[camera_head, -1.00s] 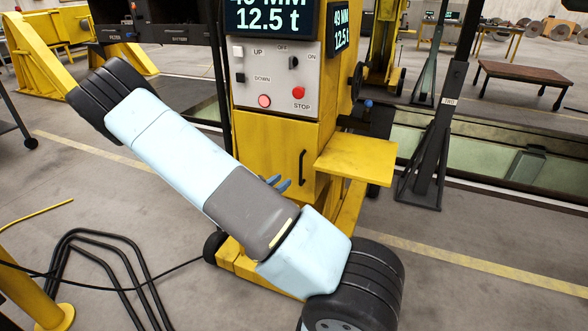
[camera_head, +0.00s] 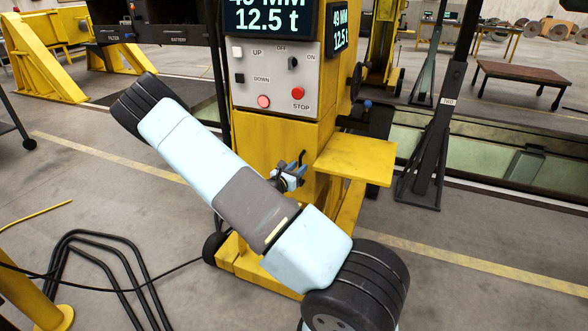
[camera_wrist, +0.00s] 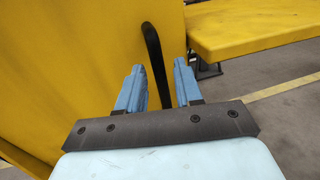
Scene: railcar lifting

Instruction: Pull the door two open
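The yellow cabinet door (camera_head: 262,148) is on the front of the yellow lifting column, below the control panel, and looks shut. In the wrist view the door (camera_wrist: 70,70) fills the left side. Its black upright bar handle (camera_wrist: 154,50) stands between my two blue fingers. My gripper (camera_wrist: 159,67) is open around the handle, with a gap visible on each side. In the head view my gripper (camera_head: 291,172) is at the handle (camera_head: 301,157), and only the handle's upper end shows. My forearm hides the lower part of the door.
A yellow shelf (camera_head: 353,159) sticks out just right of the handle and also shows in the wrist view (camera_wrist: 250,25). The control panel (camera_head: 276,80) with buttons is above. A black stand (camera_head: 428,165) is to the right. Black bent rods (camera_head: 100,270) are at lower left.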

